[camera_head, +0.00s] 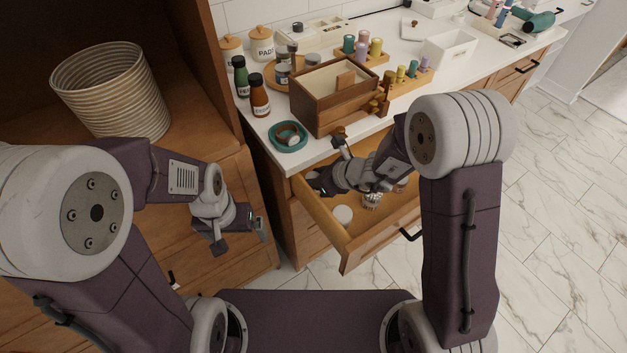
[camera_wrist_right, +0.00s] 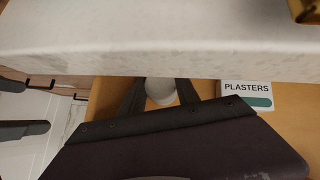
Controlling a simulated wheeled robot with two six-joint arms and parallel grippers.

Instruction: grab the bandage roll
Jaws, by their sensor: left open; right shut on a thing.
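The bandage roll, a pale white round thing (camera_wrist_right: 160,91), shows between the two dark fingers of my right gripper (camera_wrist_right: 161,98) in the right wrist view. The gripper is shut on it. In the head view my right gripper (camera_head: 316,180) is inside the open drawer (camera_head: 352,245), close under the counter edge; the held roll cannot be made out there. My left gripper (camera_head: 240,236) is open and empty, left of the drawer and in front of the wooden cabinet.
A white round item (camera_head: 342,215) and a small patterned item (camera_head: 371,201) lie in the drawer. A plasters box (camera_wrist_right: 246,95) is right of the held roll. The counter edge (camera_wrist_right: 160,50) overhangs. A wooden box (camera_head: 335,98), bottles and a teal dish (camera_head: 288,137) stand above.

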